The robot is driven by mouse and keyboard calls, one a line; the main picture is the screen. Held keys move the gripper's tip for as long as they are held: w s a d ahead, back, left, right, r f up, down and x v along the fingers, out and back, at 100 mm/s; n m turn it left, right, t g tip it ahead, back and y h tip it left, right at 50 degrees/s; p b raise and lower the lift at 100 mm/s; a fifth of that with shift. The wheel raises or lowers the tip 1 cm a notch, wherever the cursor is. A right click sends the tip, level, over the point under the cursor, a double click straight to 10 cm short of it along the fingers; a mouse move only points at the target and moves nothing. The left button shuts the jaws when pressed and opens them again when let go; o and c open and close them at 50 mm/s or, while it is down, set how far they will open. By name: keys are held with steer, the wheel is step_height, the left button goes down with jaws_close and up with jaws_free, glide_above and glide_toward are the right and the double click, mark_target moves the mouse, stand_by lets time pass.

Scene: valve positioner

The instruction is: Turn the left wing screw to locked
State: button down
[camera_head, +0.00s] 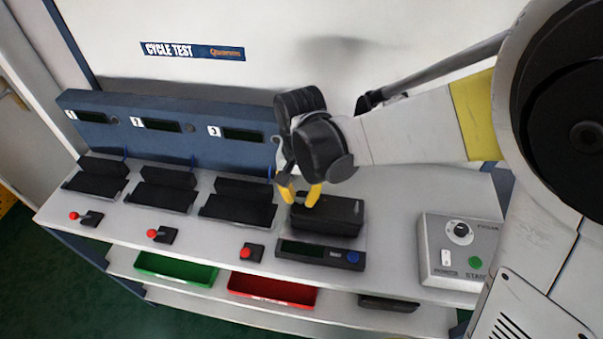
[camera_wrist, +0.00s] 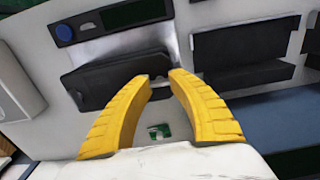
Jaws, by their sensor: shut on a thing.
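A black box (camera_head: 335,215), seemingly the valve positioner, lies on a scale (camera_head: 318,255) with a dark display and a blue button. The box also shows in the wrist view (camera_wrist: 100,82). My gripper (camera_head: 300,195) is at the left end of the box's top, its yellow fingers pointing down. In the wrist view my gripper (camera_wrist: 160,76) has its fingertips a small gap apart, lined up along the box's length. They close on a small part there, taken to be the left wing screw, which is too dark and hidden to make out. Its lock position cannot be read.
Several black cradles (camera_head: 238,208) stand to the left, with red-knobbed levers (camera_head: 250,252) in front. A control box (camera_head: 460,250) with a dial and green button is at right. Green (camera_head: 175,270) and red (camera_head: 272,290) trays sit on the lower shelf. A blue panel (camera_head: 165,132) rises behind.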

mark_target(301, 198)
steer(key=c, duration=1.1)
jaws_free()
step_height(301, 198, up, 12)
steer(key=s+d+n+t, duration=0.1)
steer(key=s+d+t, duration=0.2)
steer(key=d, duration=0.7)
steer(key=s+d+r+t, duration=0.1)
steer(key=s+d+t, duration=0.3)
steer(key=d, duration=0.7)
steer(key=shift+s+d+r+n, duration=0.15)
steer(key=shift+s+n, duration=0.25)
steer(key=shift+s, duration=0.15)
